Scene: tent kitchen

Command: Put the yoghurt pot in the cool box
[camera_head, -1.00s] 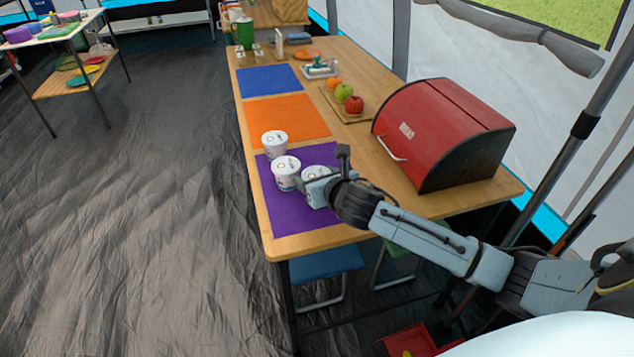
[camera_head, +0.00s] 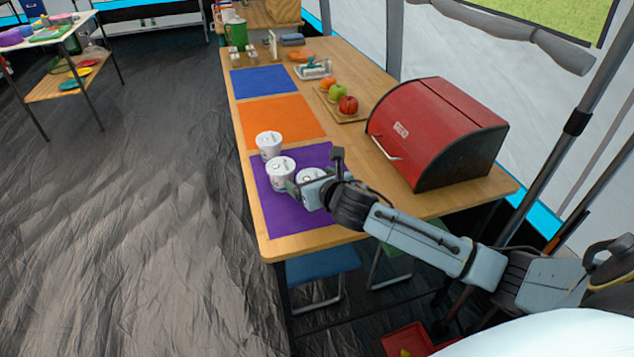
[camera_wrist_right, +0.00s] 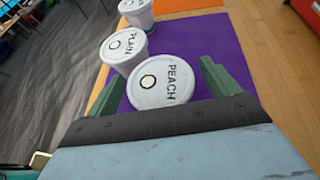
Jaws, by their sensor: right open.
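The far pot (camera_head: 268,143) and the middle pot (camera_head: 281,172), whose lid reads PLAIN in the right wrist view (camera_wrist_right: 127,45), are apart from my gripper. The near pot (camera_head: 311,174) reads PEACH in the right wrist view (camera_wrist_right: 162,88). My right gripper (camera_wrist_right: 161,72) is open, with one green finger on each side of the PEACH pot; I cannot tell whether they touch it. In the head view my gripper partly hides this pot. My left gripper is not in view. I cannot make out a cool box.
A red bread bin (camera_head: 437,130) stands on the table to the right of the mat. A board with fruit (camera_head: 347,105) lies behind it. Orange (camera_head: 280,119) and blue (camera_head: 264,82) mats lie farther back. Stools (camera_head: 322,264) are under the table; a red container (camera_head: 406,341) is on the floor.

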